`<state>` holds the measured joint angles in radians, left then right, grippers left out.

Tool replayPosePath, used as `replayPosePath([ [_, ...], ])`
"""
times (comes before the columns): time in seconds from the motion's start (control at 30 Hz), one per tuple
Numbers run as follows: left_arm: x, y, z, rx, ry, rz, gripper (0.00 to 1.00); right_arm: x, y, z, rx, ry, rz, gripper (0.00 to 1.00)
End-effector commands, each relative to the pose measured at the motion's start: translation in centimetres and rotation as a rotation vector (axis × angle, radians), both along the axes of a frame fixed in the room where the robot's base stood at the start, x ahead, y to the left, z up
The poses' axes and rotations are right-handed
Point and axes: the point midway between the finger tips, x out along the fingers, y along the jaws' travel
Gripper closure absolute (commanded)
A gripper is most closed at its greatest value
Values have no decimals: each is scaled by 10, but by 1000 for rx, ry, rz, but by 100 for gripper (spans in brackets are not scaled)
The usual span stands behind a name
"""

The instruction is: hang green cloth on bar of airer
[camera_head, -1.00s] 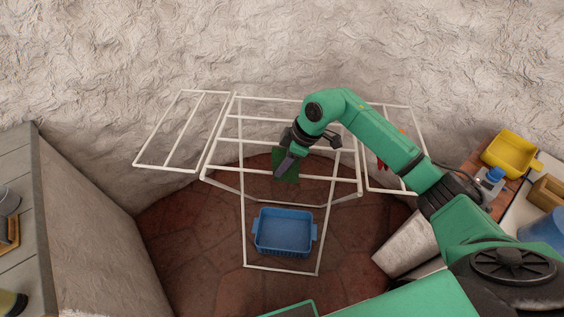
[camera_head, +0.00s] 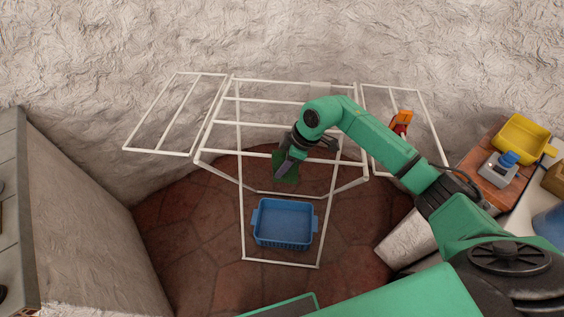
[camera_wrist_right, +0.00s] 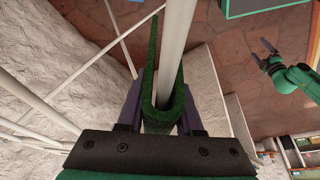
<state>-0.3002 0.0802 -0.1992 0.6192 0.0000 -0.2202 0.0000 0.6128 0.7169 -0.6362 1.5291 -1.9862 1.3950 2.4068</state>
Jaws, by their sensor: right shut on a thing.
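The white airer (camera_head: 158,152) stands by the wall with its two side wings out. My right gripper (camera_head: 282,168) is over its front middle section, near the front bar, shut on the green cloth (camera_head: 289,170). In the wrist view, the cloth (camera_wrist_right: 163,118) shows as a folded strip between the two fingers, one layer on each side of a white bar (camera_wrist_right: 176,40). The cloth's lower part is hidden there. My left gripper shows only in the wrist view (camera_wrist_right: 263,52), far off at the right, empty with its fingers apart.
A blue basket (camera_head: 284,222) sits low inside the airer frame. At right, a counter holds a yellow bin (camera_head: 522,139).

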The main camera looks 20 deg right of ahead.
Motion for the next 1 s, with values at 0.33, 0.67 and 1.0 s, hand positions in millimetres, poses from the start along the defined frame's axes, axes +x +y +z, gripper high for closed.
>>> replayPosePath([
  [0.33,0,0,-4,0,0,0,4,0,0,-7,1,0,0,100],
  [0.67,0,0,-4,0,0,-1,4,0,0,-7,0,-1,0,31],
  [1.0,0,-1,-10,-1,-1,-1,4,-4,-14,25,-2,-6,0,31],
])
